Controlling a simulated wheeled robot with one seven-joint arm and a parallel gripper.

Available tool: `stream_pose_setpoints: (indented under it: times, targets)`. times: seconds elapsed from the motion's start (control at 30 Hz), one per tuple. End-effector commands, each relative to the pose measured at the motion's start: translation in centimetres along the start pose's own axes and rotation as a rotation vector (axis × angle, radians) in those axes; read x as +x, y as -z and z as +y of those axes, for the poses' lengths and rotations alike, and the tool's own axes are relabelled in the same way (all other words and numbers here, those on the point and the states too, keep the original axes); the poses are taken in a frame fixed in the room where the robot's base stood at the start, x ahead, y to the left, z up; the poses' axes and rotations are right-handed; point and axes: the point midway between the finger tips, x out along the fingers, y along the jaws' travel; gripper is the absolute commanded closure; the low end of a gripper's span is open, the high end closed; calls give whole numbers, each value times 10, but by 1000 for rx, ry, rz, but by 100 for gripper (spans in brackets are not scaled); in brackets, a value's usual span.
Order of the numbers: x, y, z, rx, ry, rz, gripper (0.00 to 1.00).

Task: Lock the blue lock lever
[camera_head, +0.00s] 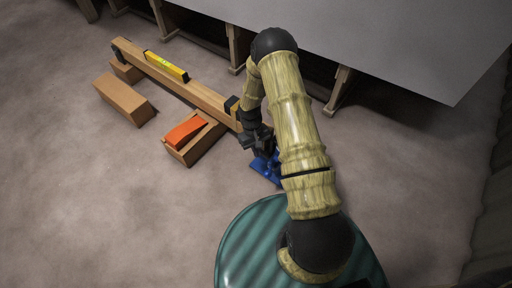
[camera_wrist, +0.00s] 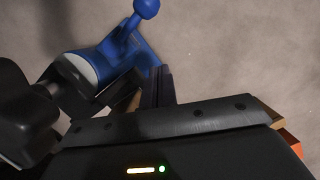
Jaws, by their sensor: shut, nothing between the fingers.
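The blue lock lever device (camera_head: 267,168) sits on the floor at the right end of a long wooden beam, partly hidden behind my arm. In the wrist view its blue body (camera_wrist: 92,65) shows at the upper left, with an arm ending in a round blue knob (camera_wrist: 147,8) at the top. My gripper (camera_head: 258,140) is low beside the blue device, shut and empty. In the wrist view the dark fingers are close to the blue body; I cannot tell whether they touch it.
The long beam (camera_head: 205,97) carries a yellow level (camera_head: 166,66) and rests on wooden blocks. An orange wedge (camera_head: 185,131) lies on a near block (camera_head: 196,148). Another block (camera_head: 124,98) lies at left. A grey hull panel (camera_head: 400,35) on wooden supports overhangs behind. The left floor is clear.

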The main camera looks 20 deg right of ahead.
Motion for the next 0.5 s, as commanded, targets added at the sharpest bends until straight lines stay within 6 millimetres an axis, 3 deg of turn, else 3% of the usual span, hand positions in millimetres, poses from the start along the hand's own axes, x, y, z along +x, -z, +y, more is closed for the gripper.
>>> stream_pose_setpoints:
  times: [0.03,0.23,0.5]
  targets:
    - [14,1,0,0,0,-2,100]
    - [50,1,0,0,0,-1,100]
    - [47,-28,0,-1,-1,2,100]
